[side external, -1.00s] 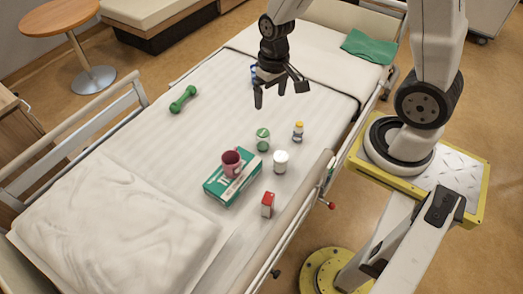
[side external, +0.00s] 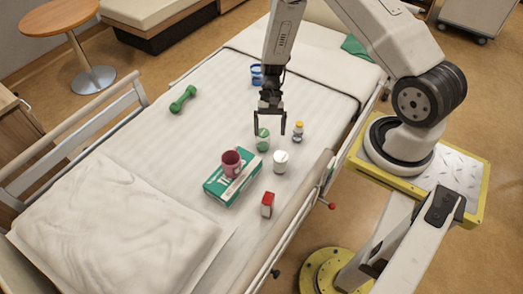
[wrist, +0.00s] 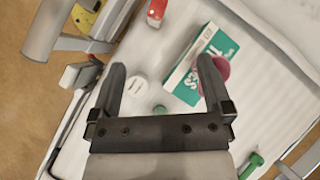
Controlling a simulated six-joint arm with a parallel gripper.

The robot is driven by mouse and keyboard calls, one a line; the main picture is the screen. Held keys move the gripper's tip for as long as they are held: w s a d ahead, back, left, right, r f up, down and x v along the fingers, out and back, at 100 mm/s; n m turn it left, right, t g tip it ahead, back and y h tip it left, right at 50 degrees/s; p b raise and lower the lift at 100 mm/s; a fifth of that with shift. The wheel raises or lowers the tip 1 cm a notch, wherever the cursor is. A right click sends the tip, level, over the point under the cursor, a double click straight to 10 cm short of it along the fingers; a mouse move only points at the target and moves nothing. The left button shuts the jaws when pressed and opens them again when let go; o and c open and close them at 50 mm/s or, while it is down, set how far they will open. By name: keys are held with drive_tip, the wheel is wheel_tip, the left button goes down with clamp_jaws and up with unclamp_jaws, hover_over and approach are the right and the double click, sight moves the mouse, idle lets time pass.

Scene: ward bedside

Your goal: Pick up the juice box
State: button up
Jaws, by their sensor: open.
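The juice box (side external: 267,205) is a small red and white carton standing upright on the bed near its right-hand edge, in front of the green and white box. In the wrist view the juice box (wrist: 155,14) shows at the top, beyond the fingertips. My gripper (side external: 270,136) is open and empty, pointing down over the bed by the green-lidded jar, behind the juice box and apart from it. In the wrist view my gripper (wrist: 162,72) has its two fingers spread wide with nothing between them at the tips.
A green and white box (side external: 221,195) with a pink mug (side external: 232,163) on it lies beside the juice box. A white-lidded jar (side external: 281,163), a green-lidded jar (side external: 263,146) and a yellow-capped bottle (side external: 298,132) stand behind. A bed rail (side external: 305,205) runs along the right. A green dumbbell (side external: 183,99) lies farther left.

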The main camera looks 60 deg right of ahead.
wheel_tip(320, 180, down, 10)
drive_tip(key=s+m+y, duration=0.2)
drive_tip(key=m+y, duration=0.2)
drive_tip(key=m+t+y, duration=0.4)
drive_tip(key=m, duration=0.1)
approach(271, 194)
drive_tip(key=x, duration=0.4)
drive_tip(key=shift+s+a+f, duration=0.1)
drive_tip(key=shift+x, duration=1.2)
drive_tip(key=shift+x, duration=2.55)
